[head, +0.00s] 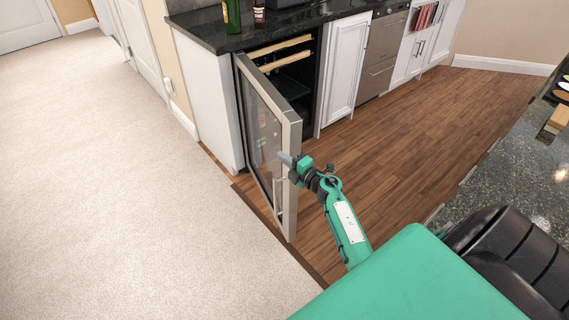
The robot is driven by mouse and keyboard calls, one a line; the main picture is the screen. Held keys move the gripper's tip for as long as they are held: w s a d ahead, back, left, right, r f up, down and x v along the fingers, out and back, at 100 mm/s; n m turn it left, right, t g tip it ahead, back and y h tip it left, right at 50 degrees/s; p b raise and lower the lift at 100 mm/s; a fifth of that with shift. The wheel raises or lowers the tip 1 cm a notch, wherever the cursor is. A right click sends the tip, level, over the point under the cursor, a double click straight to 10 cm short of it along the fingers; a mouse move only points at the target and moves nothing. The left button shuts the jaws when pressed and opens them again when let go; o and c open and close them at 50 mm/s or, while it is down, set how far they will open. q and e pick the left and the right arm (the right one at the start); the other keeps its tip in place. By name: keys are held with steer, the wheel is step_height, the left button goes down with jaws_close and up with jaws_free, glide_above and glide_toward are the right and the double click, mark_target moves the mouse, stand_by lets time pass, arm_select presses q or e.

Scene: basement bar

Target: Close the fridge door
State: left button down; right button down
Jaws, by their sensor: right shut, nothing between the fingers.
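The fridge (290,84) is built in under the dark counter, and its inside with wooden shelf fronts is exposed. Its glass door (262,137) with a steel frame stands wide open, swung out toward me and hinged on the left side. My right gripper (287,159) is shut and empty at the door's free edge, with its tip by the frame. I cannot tell whether it touches the frame. The door handle (279,196) shows on the glass side, below the gripper. My left gripper is not in view.
Bottles (232,16) stand on the dark counter (215,38) above the fridge. White cabinets (347,65) and steel drawers (381,55) run to the right. A granite counter (507,180) is at the right. Wooden floor (420,125) before the fridge and carpet (130,190) at left are clear.

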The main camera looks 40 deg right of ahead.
steer(key=shift+s+d, duration=0.2)
steer(key=shift+d, duration=0.75)
